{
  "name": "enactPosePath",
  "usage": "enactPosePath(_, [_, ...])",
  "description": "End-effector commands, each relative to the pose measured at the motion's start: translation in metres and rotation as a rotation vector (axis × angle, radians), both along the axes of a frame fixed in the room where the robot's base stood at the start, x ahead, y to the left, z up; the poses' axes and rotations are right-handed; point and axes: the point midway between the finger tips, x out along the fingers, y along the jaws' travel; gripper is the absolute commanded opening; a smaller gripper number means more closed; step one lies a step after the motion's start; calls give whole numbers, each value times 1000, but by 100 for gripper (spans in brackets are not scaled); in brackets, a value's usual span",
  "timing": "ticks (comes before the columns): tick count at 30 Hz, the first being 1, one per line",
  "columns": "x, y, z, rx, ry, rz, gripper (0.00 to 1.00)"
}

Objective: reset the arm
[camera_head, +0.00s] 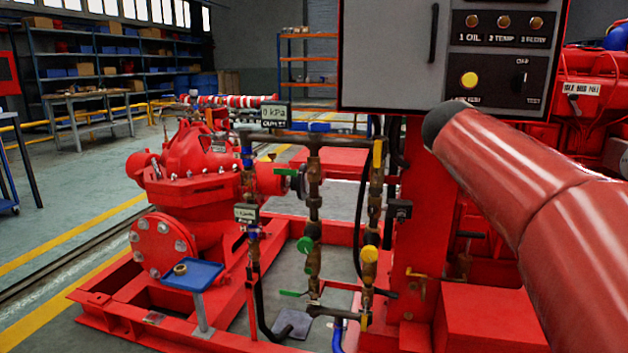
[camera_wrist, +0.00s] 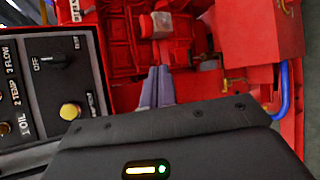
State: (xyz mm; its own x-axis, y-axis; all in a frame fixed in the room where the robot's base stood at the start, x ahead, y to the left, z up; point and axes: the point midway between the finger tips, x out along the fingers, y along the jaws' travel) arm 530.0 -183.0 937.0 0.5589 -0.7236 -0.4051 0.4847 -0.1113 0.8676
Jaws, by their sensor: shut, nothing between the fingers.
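My gripper (camera_wrist: 158,74) shows in the wrist view. Its two grey fingers are together, shut and empty, and point away from the dark gripper body. Red machinery lies beyond them, and the fingers appear clear of it. The control panel (camera_wrist: 62,28) shows sideways at the left of the wrist view, with a black rotary knob and a yellow button (camera_wrist: 70,111). I cannot make out my gripper in the head view.
The control box (camera_head: 395,50) stands at upper right in the head view. Below it are brass pipes with valves (camera_head: 313,200). A red pump (camera_head: 190,170) and a small blue tray (camera_head: 192,274) stand left on a red frame. Open floor (camera_head: 60,240) lies farther left.

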Motion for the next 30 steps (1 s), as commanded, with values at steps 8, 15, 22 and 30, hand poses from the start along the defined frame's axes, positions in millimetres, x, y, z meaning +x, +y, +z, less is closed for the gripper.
enactPosePath(8, [-136, 90, -144, 808, -144, -174, 0])
enactPosePath(15, [-226, 161, -232, 1230, -188, -433, 0])
enactPosePath(22, [-254, 183, -262, 1355, -202, -552, 0])
enactPosePath(30, [-254, 183, -263, 1357, -201, -554, 0])
